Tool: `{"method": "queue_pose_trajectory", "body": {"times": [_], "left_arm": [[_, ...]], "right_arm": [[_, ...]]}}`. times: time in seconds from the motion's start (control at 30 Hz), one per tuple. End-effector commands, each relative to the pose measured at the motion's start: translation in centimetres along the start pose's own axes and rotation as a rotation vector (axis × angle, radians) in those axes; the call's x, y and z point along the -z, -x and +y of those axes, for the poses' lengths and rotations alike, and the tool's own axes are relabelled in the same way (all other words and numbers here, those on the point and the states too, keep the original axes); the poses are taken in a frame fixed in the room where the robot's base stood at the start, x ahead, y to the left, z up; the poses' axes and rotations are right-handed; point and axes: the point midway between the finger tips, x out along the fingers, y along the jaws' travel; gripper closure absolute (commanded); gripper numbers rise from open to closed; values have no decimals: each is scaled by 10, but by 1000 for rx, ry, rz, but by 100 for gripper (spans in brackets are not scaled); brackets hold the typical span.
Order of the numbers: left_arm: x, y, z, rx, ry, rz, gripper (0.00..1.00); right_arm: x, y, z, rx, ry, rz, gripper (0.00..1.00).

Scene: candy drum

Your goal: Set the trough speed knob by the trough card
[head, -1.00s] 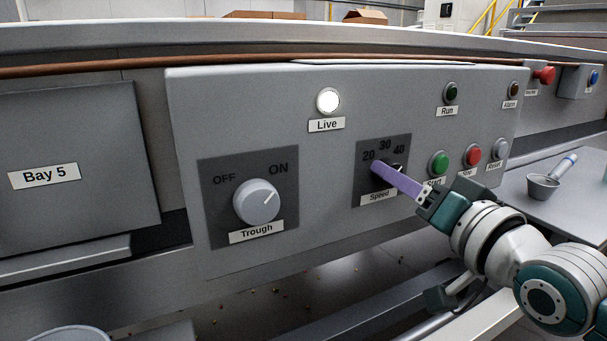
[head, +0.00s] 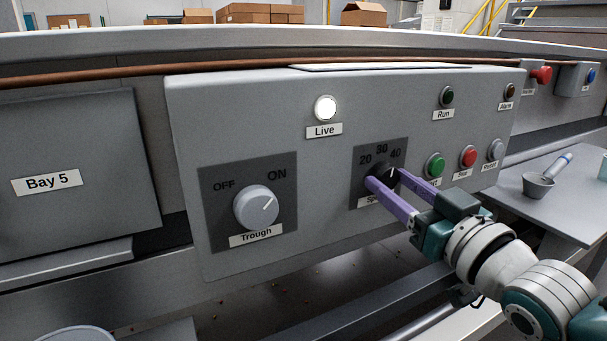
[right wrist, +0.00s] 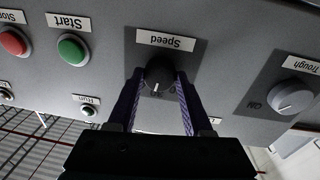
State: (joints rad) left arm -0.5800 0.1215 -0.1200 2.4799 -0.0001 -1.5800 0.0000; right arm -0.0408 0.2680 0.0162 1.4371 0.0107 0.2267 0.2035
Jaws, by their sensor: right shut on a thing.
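The black speed knob (head: 385,178) sits on a dark plate marked 20, 30 and 40, on the grey control panel. My right gripper (head: 386,180) has its purple fingers on both sides of this knob and is shut on it. In the right wrist view the picture is upside down; the knob (right wrist: 158,72) sits between the fingertips of the right gripper (right wrist: 158,78). A small white mark shows on the knob; its exact number I cannot tell. A pale sheet (head: 385,66) lies on top of the panel, too edge-on to read. My left gripper is out of view.
The grey trough knob (head: 256,207) is left of the speed plate, its mark towards ON. The Live lamp (head: 325,108) is lit white. Green (head: 435,165) and red (head: 467,157) buttons are close right of my fingers. A scoop (head: 537,184) lies on the right-hand table.

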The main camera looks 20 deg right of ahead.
Motion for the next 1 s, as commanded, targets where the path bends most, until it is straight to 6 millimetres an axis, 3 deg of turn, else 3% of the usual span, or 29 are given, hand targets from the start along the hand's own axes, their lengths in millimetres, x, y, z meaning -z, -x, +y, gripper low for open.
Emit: {"method": "queue_pose_trajectory", "body": {"times": [0.6, 1.0], "left_arm": [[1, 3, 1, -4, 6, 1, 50], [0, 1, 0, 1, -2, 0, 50]], "right_arm": [[-2, 0, 2, 28, 578, 42, 100], [-2, 0, 2, 42, 848, 63, 100]]}}
